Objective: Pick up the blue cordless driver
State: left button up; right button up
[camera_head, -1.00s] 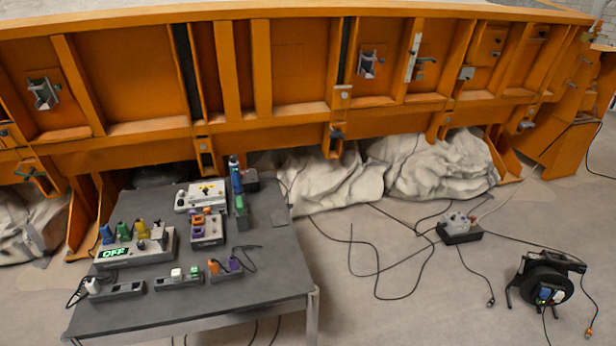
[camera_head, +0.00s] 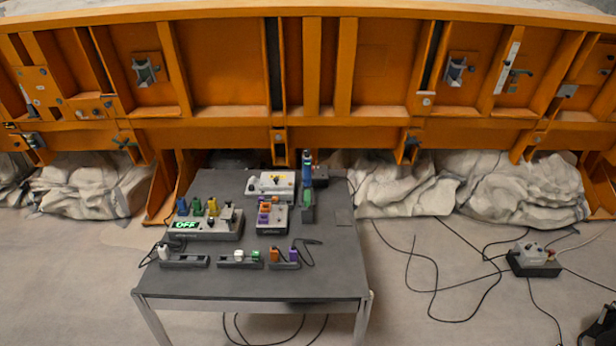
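The blue cordless driver (camera_head: 307,168) stands upright near the back right of the dark grey table (camera_head: 340,262). Its blue body rises above a dark block (camera_head: 307,211) with a green part at its front. I cannot tell how its lower end is seated.
The table holds a control box with a green OFF display (camera_head: 205,225), a white-topped box (camera_head: 270,184), a box with orange and purple parts (camera_head: 271,218), and low strips along the front. Cables and a socket box (camera_head: 532,260) lie on the right floor. An orange steel frame (camera_head: 224,70) stands behind.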

aim_at(307, 163)
jog(key=i+j, duration=0.25)
jog(key=i, duration=0.25)
jog(key=i+j, duration=0.2)
jog(key=i, duration=0.25)
jog(key=i+j, duration=0.25)
jog(key=i, duration=0.25)
jog(key=i+j, duration=0.25)
jog(key=i, duration=0.25)
